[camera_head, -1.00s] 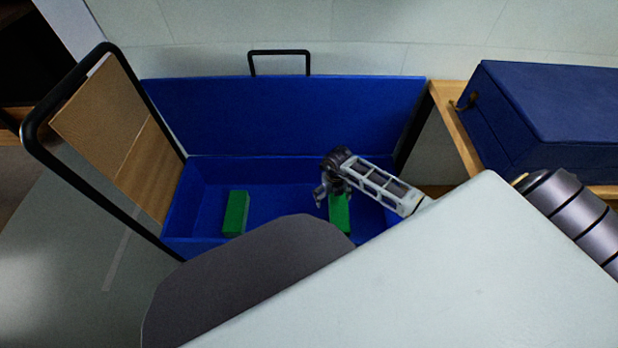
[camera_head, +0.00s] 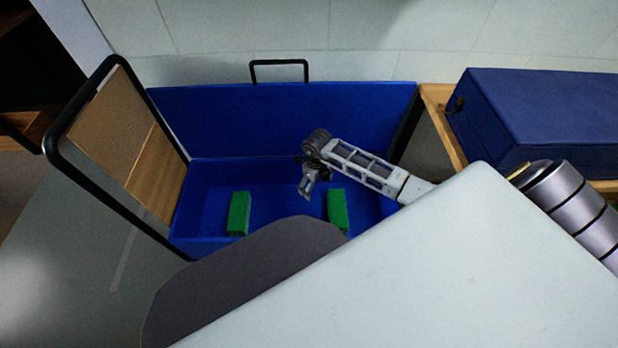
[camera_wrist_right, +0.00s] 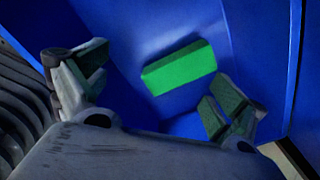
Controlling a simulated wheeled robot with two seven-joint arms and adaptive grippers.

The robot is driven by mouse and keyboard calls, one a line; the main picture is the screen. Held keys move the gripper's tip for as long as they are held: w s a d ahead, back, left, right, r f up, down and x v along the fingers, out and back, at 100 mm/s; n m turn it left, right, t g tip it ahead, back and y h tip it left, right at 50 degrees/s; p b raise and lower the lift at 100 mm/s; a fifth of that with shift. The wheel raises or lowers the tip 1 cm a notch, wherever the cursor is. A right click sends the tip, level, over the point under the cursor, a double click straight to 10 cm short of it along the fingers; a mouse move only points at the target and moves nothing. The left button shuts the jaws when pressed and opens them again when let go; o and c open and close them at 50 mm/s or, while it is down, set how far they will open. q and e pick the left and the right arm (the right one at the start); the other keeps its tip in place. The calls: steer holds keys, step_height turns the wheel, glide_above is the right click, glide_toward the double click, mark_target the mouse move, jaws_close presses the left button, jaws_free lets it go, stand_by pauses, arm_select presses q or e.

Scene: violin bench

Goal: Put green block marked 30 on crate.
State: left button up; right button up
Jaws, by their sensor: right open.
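Two green blocks stand in the open blue case: a left block (camera_head: 238,213) and a right block (camera_head: 337,210). No number can be read on either. My right gripper (camera_head: 307,188) is over the case, between the two blocks and nearer the right one. In the right wrist view the gripper (camera_wrist_right: 155,95) is open and empty, and one green block (camera_wrist_right: 180,67) lies beyond its spread fingers, against the blue lining. Which block that is, I cannot tell. My left gripper is not in view. I cannot make out which thing is the crate.
The blue case (camera_head: 290,120) has its lid raised at the back. A wooden panel with a black frame (camera_head: 120,140) stands at its left. A closed dark blue case (camera_head: 545,115) rests on a wooden surface at right. Grey floor shows at left.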

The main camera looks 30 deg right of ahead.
steer(key=shift+w+a+r+n+p, duration=0.1)
steer(key=shift+a+r+n+p, duration=0.3)
steer(key=shift+r, duration=0.35)
steer(key=shift+w+a+r+n+p, duration=0.1)
steer(key=shift+a+r+n+p, duration=0.25)
steer(key=shift+r, duration=0.35)
steer(key=shift+w+a+r+n+p, duration=0.1)
steer(key=shift+a+r+n+p, duration=0.2)
steer(key=shift+r+n, duration=0.35)
